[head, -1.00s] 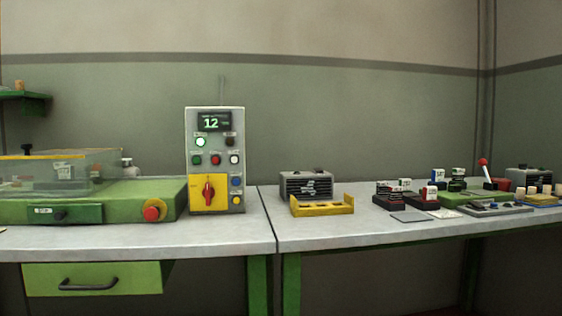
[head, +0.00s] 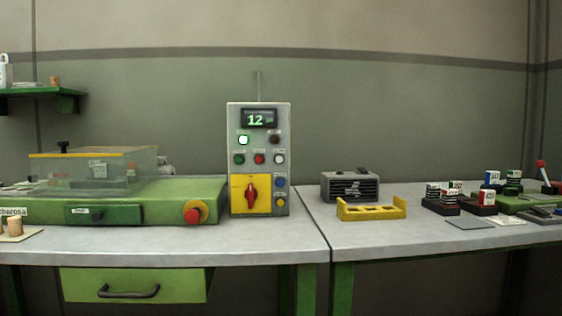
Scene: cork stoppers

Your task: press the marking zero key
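A grey upright control box (head: 236,128) stands on the bench in the head view. A row holds a green button (head: 239,159), a red button (head: 259,158) and a white button (head: 279,158). A red rotary switch (head: 251,192) sits on a yellow plate. Labels are too small to read, so I cannot tell which key is marking zero. My gripper is not in view.
A green machine (head: 140,207) with a clear cover and red stop knob (head: 193,214) stands left. A grey vented unit (head: 350,187) and yellow holder (head: 371,210) stand right, then several stamps (head: 442,199). Bench in front of the box is clear. A green drawer (head: 130,285) hangs below.

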